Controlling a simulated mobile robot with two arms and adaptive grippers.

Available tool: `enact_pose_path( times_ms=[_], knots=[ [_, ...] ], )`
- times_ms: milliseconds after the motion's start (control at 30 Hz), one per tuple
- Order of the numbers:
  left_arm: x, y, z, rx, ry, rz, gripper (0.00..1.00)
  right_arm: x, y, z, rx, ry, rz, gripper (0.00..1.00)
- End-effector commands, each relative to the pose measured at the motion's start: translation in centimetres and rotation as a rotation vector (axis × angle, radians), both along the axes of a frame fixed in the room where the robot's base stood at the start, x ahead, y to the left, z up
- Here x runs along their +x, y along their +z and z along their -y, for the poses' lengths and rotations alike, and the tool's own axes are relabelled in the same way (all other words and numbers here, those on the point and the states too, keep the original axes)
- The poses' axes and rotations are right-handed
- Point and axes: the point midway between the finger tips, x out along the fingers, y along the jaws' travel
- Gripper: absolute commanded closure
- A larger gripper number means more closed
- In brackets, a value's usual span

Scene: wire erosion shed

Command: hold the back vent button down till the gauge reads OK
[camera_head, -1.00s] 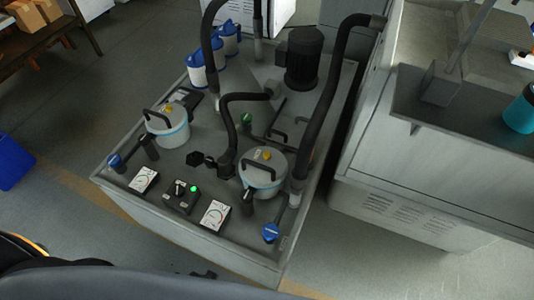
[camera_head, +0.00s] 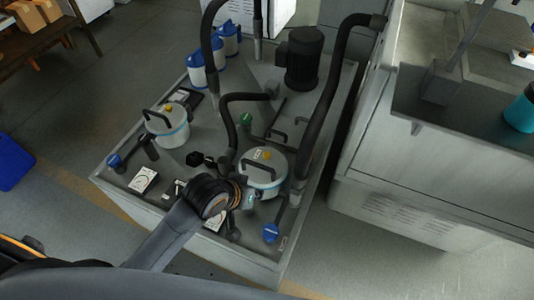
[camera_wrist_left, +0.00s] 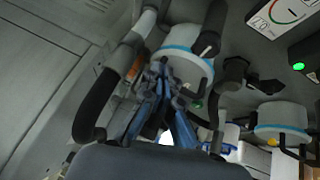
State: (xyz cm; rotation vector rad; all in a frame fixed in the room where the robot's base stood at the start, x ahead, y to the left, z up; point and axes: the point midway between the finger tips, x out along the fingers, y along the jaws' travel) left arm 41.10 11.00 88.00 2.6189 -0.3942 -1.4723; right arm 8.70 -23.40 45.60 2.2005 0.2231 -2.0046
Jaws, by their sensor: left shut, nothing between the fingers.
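Two white pots with blue bands and black handles stand on the grey bench, one at the left (camera_head: 170,132) and one nearer at the right (camera_head: 263,178). Each lid carries a small yellow button, at the left (camera_head: 168,108) and at the right (camera_head: 266,155). I cannot tell which is the back one. My left gripper (camera_head: 247,196) is shut and empty, beside the right pot; its fingers (camera_wrist_left: 165,82) overlap that pot in the wrist view (camera_wrist_left: 190,65). The left gauge (camera_head: 143,180) is in sight; the other (camera_head: 214,221) is partly hidden by my arm. Neither reading is legible.
Black hoses (camera_head: 322,110) arch over the bench beside a dark motor (camera_head: 303,58). Blue-handled valves (camera_head: 271,232) sit along the front. Blue-topped bottles (camera_head: 197,70) stand at the back. The green lamp (camera_wrist_left: 299,66) glows in the wrist view. A grey cabinet (camera_head: 420,180) is to the right.

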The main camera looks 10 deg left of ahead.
Motion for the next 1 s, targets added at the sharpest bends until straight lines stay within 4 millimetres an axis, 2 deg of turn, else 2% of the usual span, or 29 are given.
enact_pose_path(
  times_ms=[33,167,300,433,600,1000],
  knots=[
    [2.3,0.3,0.7,-0.028,0.004,0.021,1.0,0.0,0.0,-0.1,0.001,-0.001,0.0,0.36],
    [7.7,0.7,2.0,-0.124,0.055,0.041,1.0,0.0,0.0,-0.2,0.002,-0.001,0.0,0.36],
    [13.0,1.4,1.1,-0.211,0.146,0.044,1.0,-0.1,0.0,-0.2,0.002,-0.001,-0.001,0.36],
    [16.6,2.2,-0.4,-0.267,0.228,0.045,1.0,-0.1,0.0,-0.2,0.002,-0.002,-0.001,0.36],
    [18.7,2.9,-1.7,-0.305,0.285,0.047,1.0,-0.1,0.0,-0.1,0.002,-0.002,-0.001,0.36],
    [18.9,2.9,-1.8,-0.311,0.292,0.046,1.0,-0.1,-0.1,0.1,-0.001,-0.002,-0.002,0.36]
  ],
)
